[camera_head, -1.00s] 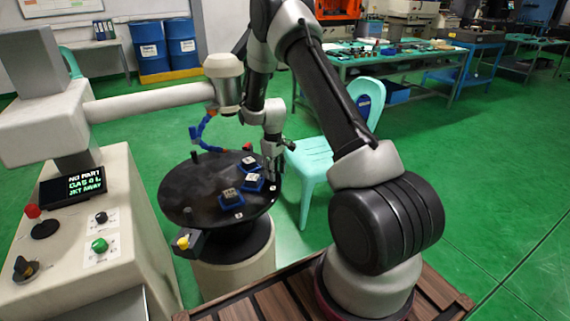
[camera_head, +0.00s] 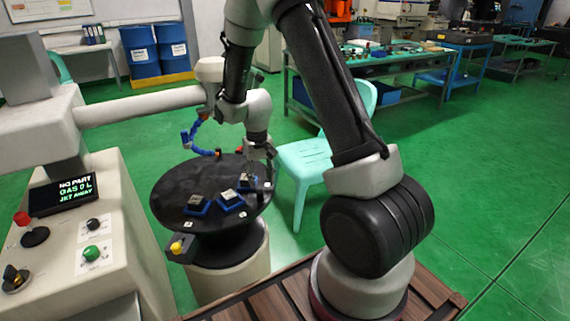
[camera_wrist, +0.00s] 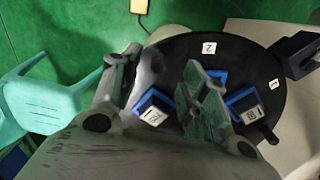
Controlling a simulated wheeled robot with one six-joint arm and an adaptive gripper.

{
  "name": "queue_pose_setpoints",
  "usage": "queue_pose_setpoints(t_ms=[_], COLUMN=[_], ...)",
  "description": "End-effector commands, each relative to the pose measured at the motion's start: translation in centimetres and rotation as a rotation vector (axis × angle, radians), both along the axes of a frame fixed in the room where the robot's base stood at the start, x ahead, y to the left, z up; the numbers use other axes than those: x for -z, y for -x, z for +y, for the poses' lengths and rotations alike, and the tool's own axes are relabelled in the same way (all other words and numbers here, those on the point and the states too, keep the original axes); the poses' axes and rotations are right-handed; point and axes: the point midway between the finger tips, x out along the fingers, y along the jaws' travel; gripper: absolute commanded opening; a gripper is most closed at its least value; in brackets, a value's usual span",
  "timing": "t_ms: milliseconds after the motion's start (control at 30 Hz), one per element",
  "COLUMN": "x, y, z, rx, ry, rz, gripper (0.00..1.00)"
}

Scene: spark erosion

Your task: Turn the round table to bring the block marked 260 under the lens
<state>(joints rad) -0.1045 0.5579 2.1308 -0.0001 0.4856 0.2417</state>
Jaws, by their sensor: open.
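The black round table (camera_head: 170,190) stands on a pale round pedestal. Three blue-based blocks with pale tops sit on its front and right part: a left block (camera_head: 196,204), a middle block (camera_head: 231,200) and a right block (camera_head: 247,182). Their marks are too small to read surely, so I cannot tell which is 260. My gripper (camera_head: 262,163) is at the table's right edge, close to the right block. In the wrist view its fingers (camera_wrist: 163,92) are spread, with one labelled block (camera_wrist: 152,113) showing between them. The machine head (camera_head: 210,70) hangs over the table's back.
A blue jointed hose (camera_head: 190,135) hangs near the head. A mint chair (camera_head: 305,155) stands close on the right.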

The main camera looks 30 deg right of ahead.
Motion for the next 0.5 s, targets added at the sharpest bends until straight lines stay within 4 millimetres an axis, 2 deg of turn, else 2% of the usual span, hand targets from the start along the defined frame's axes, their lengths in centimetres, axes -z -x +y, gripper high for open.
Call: queue_pose_setpoints(t_ms=[33,167,500], x=[0.2,-0.1,-5.9], y=[1.2,4.1,8.7], z=[-0.1,-0.4,-1.3], rx=[-0.016,-0.066,-0.125], ry=[0.002,0.006,0.001], rz=[0.037,0.125,0.170], gripper=[0.44,0.44,0.44])
